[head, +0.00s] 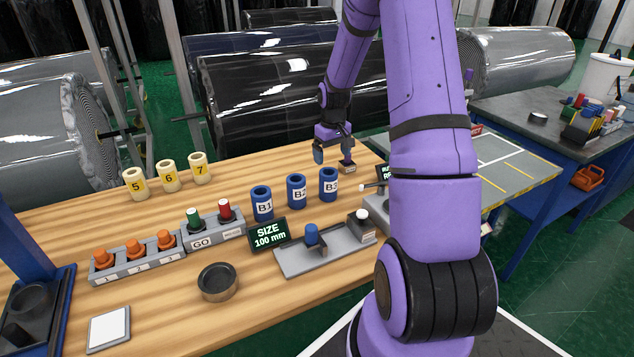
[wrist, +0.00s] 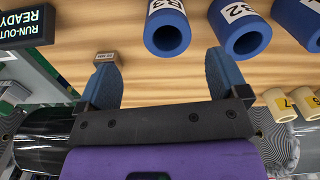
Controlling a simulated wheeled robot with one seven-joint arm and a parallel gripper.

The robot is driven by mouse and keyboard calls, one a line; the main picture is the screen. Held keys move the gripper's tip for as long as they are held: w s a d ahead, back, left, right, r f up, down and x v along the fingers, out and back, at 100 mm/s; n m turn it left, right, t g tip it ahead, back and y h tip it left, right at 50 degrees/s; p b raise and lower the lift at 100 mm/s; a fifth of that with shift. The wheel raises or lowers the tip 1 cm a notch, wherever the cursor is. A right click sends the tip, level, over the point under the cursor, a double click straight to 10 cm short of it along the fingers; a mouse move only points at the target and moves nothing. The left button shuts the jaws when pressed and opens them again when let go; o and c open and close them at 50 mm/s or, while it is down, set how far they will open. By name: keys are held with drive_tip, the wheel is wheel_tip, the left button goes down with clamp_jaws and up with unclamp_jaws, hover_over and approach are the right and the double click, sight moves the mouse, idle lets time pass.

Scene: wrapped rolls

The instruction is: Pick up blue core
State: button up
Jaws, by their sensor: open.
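Three blue cores stand upright in a row on the wooden table: B1 (head: 262,205), B2 (head: 297,193) and B3 (head: 328,186). In the wrist view, B3 (wrist: 168,34) lies beyond the gap between my fingers, B2 (wrist: 240,30) is beyond the right finger, and a third blue core (wrist: 300,18) is cut off at the corner. My gripper (head: 333,150) is open and empty, just behind B3 and apart from it. Its two blue fingers also show in the wrist view (wrist: 165,80).
A small labelled block (head: 348,167) is close to my gripper. Cream cores 5 (head: 135,184), 6 (head: 168,176) and 7 (head: 200,168) stand at the left. A grey tray (head: 290,264) and a size display (head: 270,235) are in front of the blue cores.

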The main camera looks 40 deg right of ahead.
sight(329, 181)
drive_tip(key=f, duration=0.6)
drive_tip(key=a+f, duration=0.1)
drive_tip(key=f, duration=0.2)
drive_tip(key=shift+f, duration=0.6)
drive_tip(key=c, duration=1.1)
